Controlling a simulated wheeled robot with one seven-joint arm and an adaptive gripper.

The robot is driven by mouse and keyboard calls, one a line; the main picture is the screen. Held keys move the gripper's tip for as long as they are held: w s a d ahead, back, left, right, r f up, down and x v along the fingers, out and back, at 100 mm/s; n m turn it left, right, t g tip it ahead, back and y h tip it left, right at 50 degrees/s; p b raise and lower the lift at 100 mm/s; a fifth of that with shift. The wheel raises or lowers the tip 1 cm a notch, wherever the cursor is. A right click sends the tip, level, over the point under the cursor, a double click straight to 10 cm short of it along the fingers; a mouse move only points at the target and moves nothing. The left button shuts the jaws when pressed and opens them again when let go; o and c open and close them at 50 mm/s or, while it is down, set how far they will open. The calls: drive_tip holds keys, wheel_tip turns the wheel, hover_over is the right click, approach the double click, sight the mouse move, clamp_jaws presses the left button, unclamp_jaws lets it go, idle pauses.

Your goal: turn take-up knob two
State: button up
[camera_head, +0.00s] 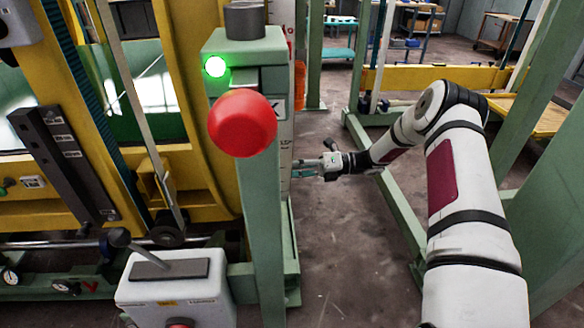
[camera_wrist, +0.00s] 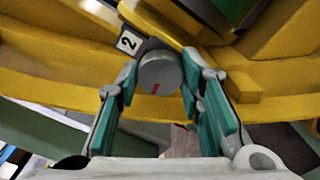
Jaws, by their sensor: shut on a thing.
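Take-up knob two (camera_wrist: 159,72) is a round grey knob with a short red mark low on its face. It sits in front of a yellow beam, beside a white label with a black 2 (camera_wrist: 129,41), in the wrist view. My gripper (camera_wrist: 160,77) has its teal-padded fingers on the left and right sides of the knob, shut on it. In the head view my gripper (camera_head: 312,168) reaches left behind the green post, and the knob is hidden there.
A green post (camera_head: 266,215) with a red ball-shaped button (camera_head: 242,123) and a lit green lamp (camera_head: 215,67) stands in front. A white control box (camera_head: 178,295) with a lever is at the lower left. Yellow frame beams (camera_wrist: 60,84) surround the knob. Bare floor (camera_head: 345,260) lies below my arm.

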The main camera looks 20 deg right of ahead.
drive_tip(key=o, duration=1.2)
drive_tip(key=d, duration=0.4)
drive_tip(key=s+d, duration=0.1)
drive_tip(key=d, duration=0.3)
drive_tip(key=s+d, duration=0.1)
drive_tip(key=d, duration=0.2)
drive_tip(key=shift+s+d, duration=0.2)
drive_tip(key=shift+d, duration=0.2)
